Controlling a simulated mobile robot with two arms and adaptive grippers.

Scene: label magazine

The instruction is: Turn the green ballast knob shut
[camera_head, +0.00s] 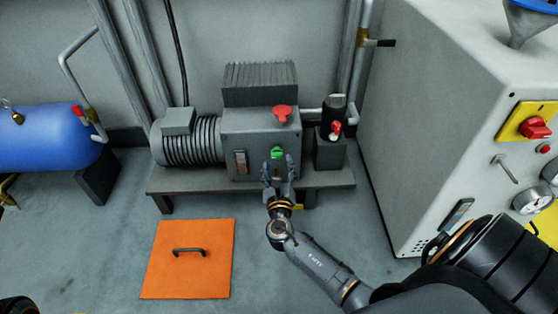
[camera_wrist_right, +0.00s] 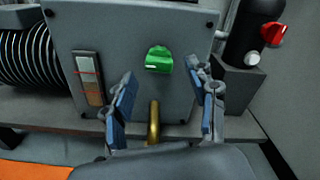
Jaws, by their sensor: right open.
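The green ballast knob (camera_head: 277,153) is on the front face of the grey pump housing, low and right of centre. In the right wrist view the knob (camera_wrist_right: 159,60) shows whole, with its grip bar lying roughly level. My right gripper (camera_head: 278,169) is just in front of and below the knob. Its two blue-padded fingers (camera_wrist_right: 168,95) are spread apart and empty, with the knob ahead of the gap between them. No touch with the knob shows. My left gripper is not in view.
The pump (camera_head: 175,140) stands on a low grey bench (camera_head: 330,180). A red knob (camera_head: 282,112) tops the housing; a sight glass (camera_wrist_right: 89,78) is left of the green knob. A brass pipe (camera_wrist_right: 153,122) sits below. A grey cabinet (camera_head: 440,110) stands right; an orange floor hatch (camera_head: 188,275) lies in front.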

